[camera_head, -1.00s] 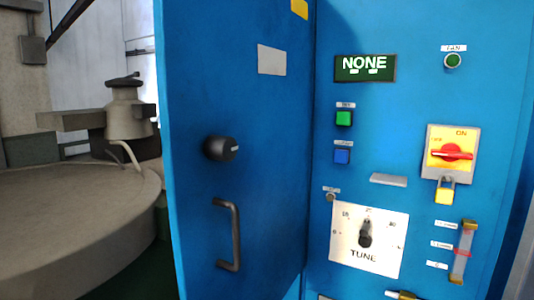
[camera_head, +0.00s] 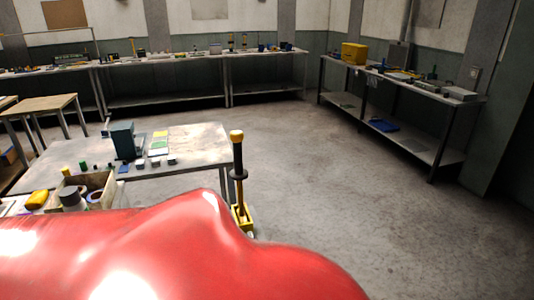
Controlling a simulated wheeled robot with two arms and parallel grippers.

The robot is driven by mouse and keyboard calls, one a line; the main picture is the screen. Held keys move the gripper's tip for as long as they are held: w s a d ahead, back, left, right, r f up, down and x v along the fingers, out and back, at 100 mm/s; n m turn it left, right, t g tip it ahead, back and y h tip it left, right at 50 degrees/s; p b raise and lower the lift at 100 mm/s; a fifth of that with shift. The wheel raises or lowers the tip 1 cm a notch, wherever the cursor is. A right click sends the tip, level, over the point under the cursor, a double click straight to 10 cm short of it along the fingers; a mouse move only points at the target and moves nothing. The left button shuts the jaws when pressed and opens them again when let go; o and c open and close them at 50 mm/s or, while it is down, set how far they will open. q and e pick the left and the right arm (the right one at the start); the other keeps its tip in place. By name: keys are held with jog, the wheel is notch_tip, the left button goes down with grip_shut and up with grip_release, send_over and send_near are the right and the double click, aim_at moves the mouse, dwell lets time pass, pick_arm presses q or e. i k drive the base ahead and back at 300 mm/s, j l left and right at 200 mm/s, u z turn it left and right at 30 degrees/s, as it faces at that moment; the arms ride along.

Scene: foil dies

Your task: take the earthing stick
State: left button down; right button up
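A stick that looks like the earthing stick (camera_head: 238,165) stands upright beside the right end of the near workbench. Neither of my grippers is in view.
The near workbench (camera_head: 205,142) holds a grey-green device (camera_head: 126,140), small coloured items and a box (camera_head: 97,183). Long benches line the back wall (camera_head: 265,53) and the right side (camera_head: 440,88). The concrete floor (camera_head: 350,180) right of the stick is clear.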

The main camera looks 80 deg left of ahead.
aim_at(239, 175)
jog(key=l+u, duration=0.1)
jog(key=u, duration=0.35)
jog(key=l+u, duration=0.1)
jog(key=u, duration=0.75)
jog(key=l+u, duration=0.1)
jog(key=u, duration=0.35)
jog(key=k, duration=0.05)
